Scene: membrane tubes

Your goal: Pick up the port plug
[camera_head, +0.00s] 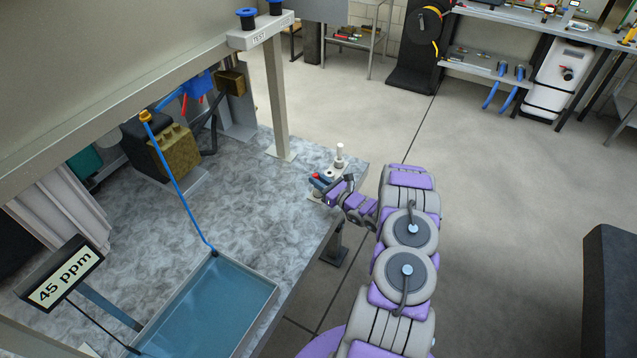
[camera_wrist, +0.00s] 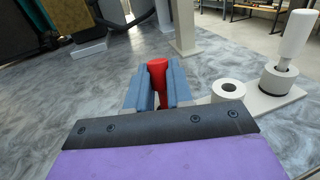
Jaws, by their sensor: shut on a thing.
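The port plug, a red rounded piece (camera_wrist: 157,70), stands between the blue fingers of my gripper (camera_wrist: 156,88) in the wrist view. The fingers are shut on it, one on each side, and its lower part is partly hidden between them. In the head view my gripper (camera_head: 323,181) is low over the near right corner of the marbled bench, with a small patch of red at its fingers. I cannot tell whether the plug still touches the surface below.
A white stand (camera_wrist: 270,103) with a short hollow ring (camera_wrist: 228,90) and a tall white-handled tool (camera_wrist: 294,40) is close on the right. A blue water tray (camera_head: 205,315) and a 45 ppm sign (camera_head: 65,275) are at lower left. A frame post (camera_head: 277,100) rises behind.

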